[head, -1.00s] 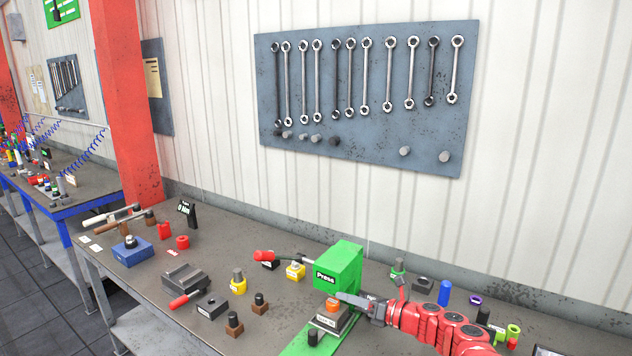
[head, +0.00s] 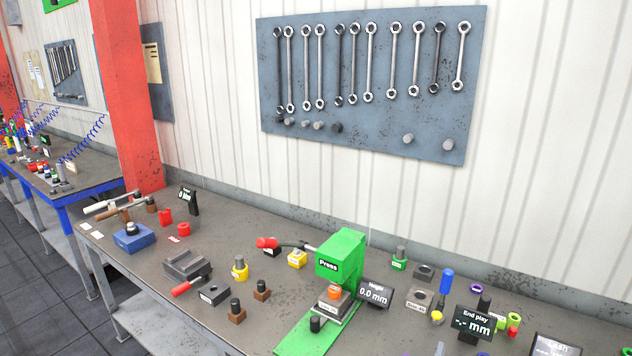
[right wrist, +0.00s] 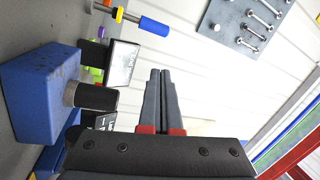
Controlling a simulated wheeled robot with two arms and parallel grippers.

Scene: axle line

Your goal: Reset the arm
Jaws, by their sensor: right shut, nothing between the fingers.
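My right gripper (right wrist: 160,74) shows in the right wrist view with its two grey fingers together and nothing between them. It is in the air, apart from the bench things seen around it. My right arm does not show in the head view. My left gripper is in neither view. The green press (head: 340,258) stands on the bench, with an orange piece (head: 334,292) on the grey block under it.
The workbench (head: 240,212) carries a display reading 0.0 mm (head: 375,293), an "End play" display (head: 475,323), a grey vise (head: 186,265) and several small blocks. In the right wrist view a large blue block (right wrist: 40,90) is at left. Wrenches hang on a wall board (head: 370,130).

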